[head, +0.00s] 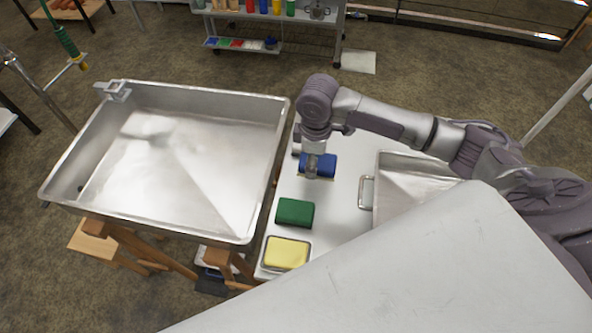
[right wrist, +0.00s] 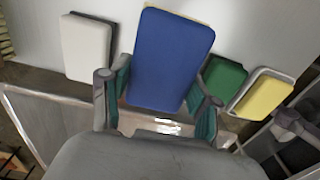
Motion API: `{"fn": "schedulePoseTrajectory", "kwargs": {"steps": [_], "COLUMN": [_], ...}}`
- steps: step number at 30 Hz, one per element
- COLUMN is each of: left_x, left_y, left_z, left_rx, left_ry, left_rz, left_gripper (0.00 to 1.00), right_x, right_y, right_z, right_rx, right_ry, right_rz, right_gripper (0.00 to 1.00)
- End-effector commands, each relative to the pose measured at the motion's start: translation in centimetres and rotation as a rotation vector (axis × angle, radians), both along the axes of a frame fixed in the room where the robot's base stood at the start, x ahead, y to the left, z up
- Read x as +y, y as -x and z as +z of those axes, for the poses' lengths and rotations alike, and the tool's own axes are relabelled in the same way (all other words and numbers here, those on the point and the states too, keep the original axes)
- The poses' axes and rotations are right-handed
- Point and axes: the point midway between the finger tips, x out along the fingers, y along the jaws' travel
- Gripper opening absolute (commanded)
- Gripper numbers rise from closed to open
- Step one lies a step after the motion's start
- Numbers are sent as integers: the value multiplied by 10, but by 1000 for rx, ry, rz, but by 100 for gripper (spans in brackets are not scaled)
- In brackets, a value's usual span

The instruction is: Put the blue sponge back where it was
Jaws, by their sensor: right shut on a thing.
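The blue sponge (head: 325,162) is held between the fingers of my right gripper (head: 312,168), over the narrow light table beside the large metal pan. In the right wrist view the blue sponge (right wrist: 172,58) fills the gap between both fingers. A thin tan edge shows under it in the head view; I cannot tell whether the sponge touches what is below. My left gripper is not in view.
A green sponge (head: 295,212) and a yellow sponge (head: 286,253) in a shallow tray lie nearer on the table (head: 335,215). A white sponge (right wrist: 86,48) lies on the other side. The large empty pan (head: 190,150) stands left; a smaller handled pan (head: 408,185) stands right.

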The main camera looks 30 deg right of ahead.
Motion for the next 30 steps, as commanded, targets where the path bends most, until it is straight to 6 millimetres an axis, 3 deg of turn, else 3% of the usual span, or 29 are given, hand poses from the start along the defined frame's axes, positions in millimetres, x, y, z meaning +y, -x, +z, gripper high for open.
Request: {"fn": "schedulePoseTrajectory", "kwargs": {"steps": [3, 7, 18, 29, 30], "left_x": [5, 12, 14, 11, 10], "left_y": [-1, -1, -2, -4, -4], "left_z": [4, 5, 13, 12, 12], "left_rx": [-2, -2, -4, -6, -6], "left_ry": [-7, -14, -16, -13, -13], "left_rz": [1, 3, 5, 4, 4], "left_gripper": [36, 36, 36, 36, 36], "right_x": [19, 28, 30, 30, 30], "right_y": [-12, -18, -19, -19, -18], "right_z": [-11, -19, -60, -64, -65], "right_rx": [0, -1, -1, -1, -1], "right_ry": [-1, 1, 2, 2, 2], "right_rz": [-1, -1, -2, -2, -2], "right_gripper": [23, 23, 23, 23, 63]}}
